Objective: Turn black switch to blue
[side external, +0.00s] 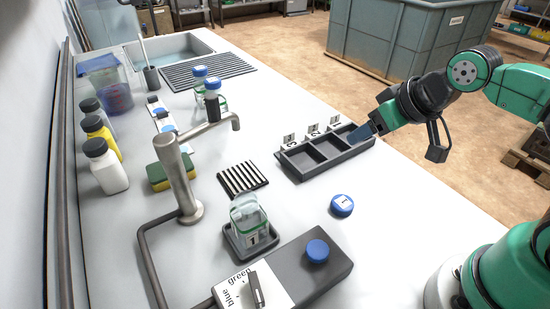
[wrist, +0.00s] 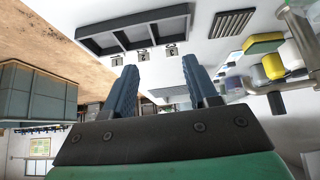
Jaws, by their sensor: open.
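The black switch (side external: 256,289) sits on a white label plate at the front end of a dark grey panel (side external: 318,270). The label reads "green" at the upper side and "blue" (side external: 232,294) at the lower left; the switch lever stands between the two words, and which one it points to is hard to tell. My gripper (side external: 362,133) is far from the switch, by the right end of the black three-compartment tray (side external: 311,153). In the wrist view my gripper (wrist: 158,90) shows its two blue fingers apart with nothing between them. The switch is not in the wrist view.
A blue knob (side external: 317,250) sits on the panel. A labelled jar (side external: 250,222) stands in a black holder behind it, beside a metal faucet (side external: 178,180). A blue round cap (side external: 342,205) lies nearby. Bottles (side external: 105,165) line the left.

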